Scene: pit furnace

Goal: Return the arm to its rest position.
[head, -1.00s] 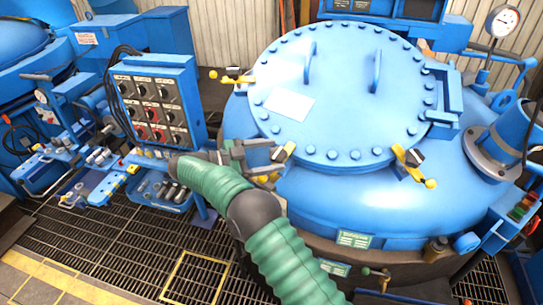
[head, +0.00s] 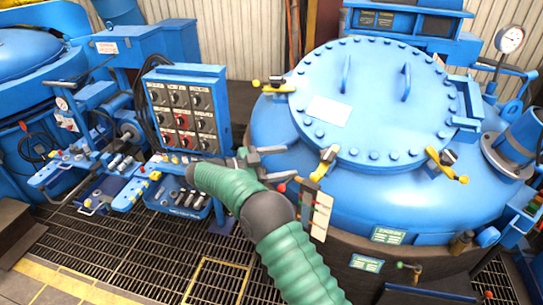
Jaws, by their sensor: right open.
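My right arm in its green ribbed sleeve rises from the bottom. Its gripper (head: 284,163) is open and empty, with two grey fingers pointing right. It shows in front of the left flank of the blue furnace (head: 278,125), left of a yellow-handled lid clamp (head: 322,165). A gap shows between the fingertips and that clamp. The round bolted lid (head: 375,115) lies shut on the furnace, with two upright handles and a white sheet. My left gripper is not in view.
A blue control box (head: 185,112) with several knobs stands left of my gripper, above a tray of levers (head: 178,198). A pale panel with coloured knobs (head: 320,215) is just right of my arm. A pressure gauge (head: 509,39) stands at the right. Grated floor (head: 130,250) lies at lower left.

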